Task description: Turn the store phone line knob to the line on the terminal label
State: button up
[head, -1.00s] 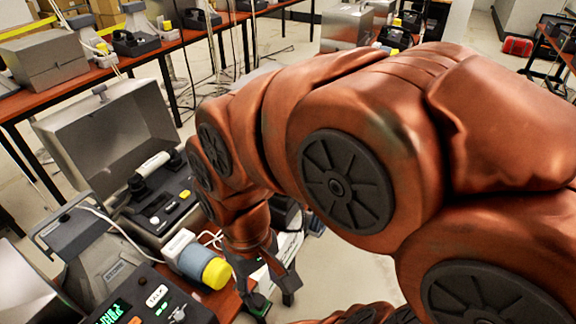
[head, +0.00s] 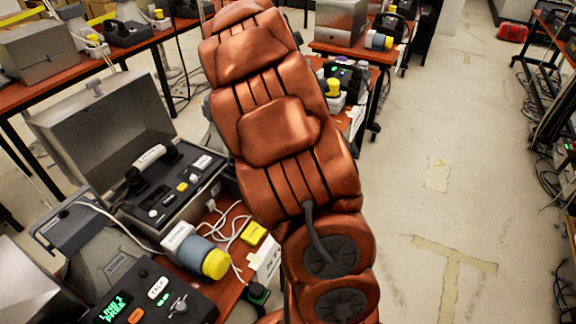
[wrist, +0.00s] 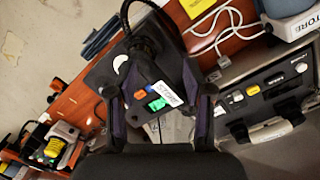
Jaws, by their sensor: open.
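A black terminal with green lit text (head: 118,306) is at the lower left of the head view; the text seems to read "LINE 3" and is partly cut off. A grey knob (head: 178,304) sits on its face beside the TALK label. A grey stand (head: 112,264) marked STORE is behind it. In the wrist view my gripper (wrist: 160,95) is open and empty. Beyond and between its fingers is a dark device (wrist: 135,82) with orange and green buttons and a white label. I cannot tell whether a knob shows there. In the head view my arm hides the gripper.
An open metal case (head: 105,130) with a white handset (head: 149,157) stands behind the terminal. A yellow-capped cylinder (head: 200,253) and loose white cable (head: 225,222) lie beside it. Other tables with equipment stand behind. The floor at right (head: 450,210) is clear.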

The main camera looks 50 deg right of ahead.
jog(key=shift+t+y, duration=0.4)
jog(key=shift+t, duration=0.1)
jog(key=w+d+f, duration=0.1)
jog(key=d+f, duration=0.2)
jog(key=d, duration=0.1)
jog(key=w+d+f, duration=0.2)
jog(key=d+f, duration=0.1)
jog(key=d, duration=0.1)
jog(key=w+d+f+p, duration=0.1)
jog(key=w+d+f, duration=0.1)
jog(key=d, duration=0.3)
jog(key=shift+d+f, duration=0.1)
jog(key=shift+f, duration=0.35)
jog(key=shift+w+f+p, duration=0.1)
jog(key=shift+f+p, duration=1.1)
jog(key=shift+f, duration=2.8)
